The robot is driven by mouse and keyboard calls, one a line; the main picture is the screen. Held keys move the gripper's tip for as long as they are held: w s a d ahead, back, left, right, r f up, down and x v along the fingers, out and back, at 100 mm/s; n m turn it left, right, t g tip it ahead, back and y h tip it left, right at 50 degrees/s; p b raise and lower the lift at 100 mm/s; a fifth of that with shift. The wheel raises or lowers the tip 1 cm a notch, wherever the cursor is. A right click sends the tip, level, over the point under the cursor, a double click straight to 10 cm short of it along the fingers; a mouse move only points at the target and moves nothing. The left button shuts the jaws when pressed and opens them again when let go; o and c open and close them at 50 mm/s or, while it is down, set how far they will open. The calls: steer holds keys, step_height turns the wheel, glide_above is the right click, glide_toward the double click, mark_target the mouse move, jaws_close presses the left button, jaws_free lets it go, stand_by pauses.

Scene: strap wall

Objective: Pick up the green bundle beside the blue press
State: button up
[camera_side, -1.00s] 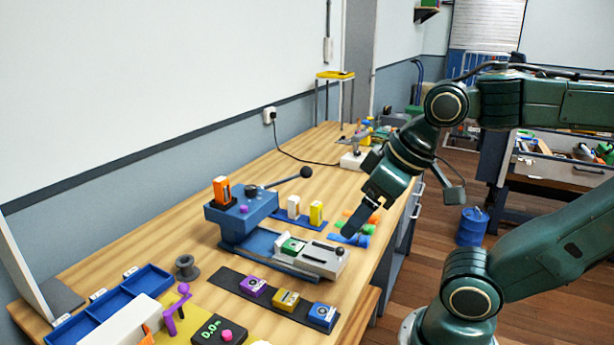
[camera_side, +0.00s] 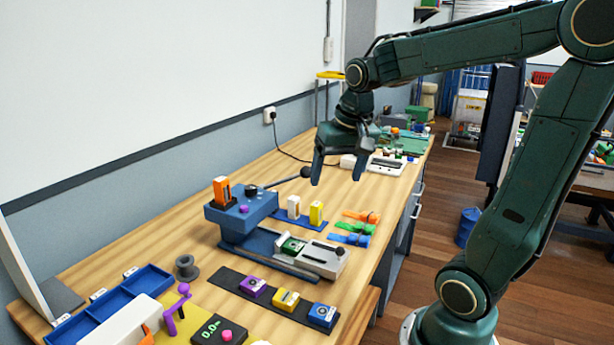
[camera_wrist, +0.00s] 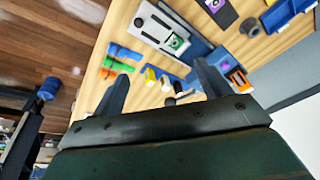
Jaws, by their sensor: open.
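The green bundle (camera_side: 354,228) lies flat on the wooden bench, between an orange bundle (camera_side: 361,216) and a blue bundle (camera_side: 349,239), to the right of the blue press (camera_side: 238,216). My gripper (camera_side: 337,181) is open and empty, fingers pointing down, above the bench and farther back than the bundles. It also shows in the wrist view (camera_wrist: 161,70). The blue press also shows there (camera_wrist: 217,60).
A white and a yellow block stand on a blue strip (camera_side: 302,220) between press and bundles. The press's black ball-ended lever (camera_side: 306,172) reaches toward my gripper. A dark mat (camera_side: 271,298) with several coloured blocks lies in front. A white device (camera_side: 387,166) stands behind.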

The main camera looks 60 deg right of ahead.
steer(key=w+d+f+m+g, duration=0.2)
steer(key=d+f+m, duration=0.25)
steer(key=d, duration=0.75)
steer(key=m+g+y, duration=0.1)
steer(key=m, duration=0.5)
glide_above(365, 225)
step_height(365, 225, down, 7)
steer(key=shift+f, duration=0.1)
steer(key=shift+f, duration=4.2)
steer(key=shift+a+f, duration=0.1)
steer(key=shift+f, duration=2.5)
steer(key=shift+c, duration=0.5)
steer(key=c, duration=1)
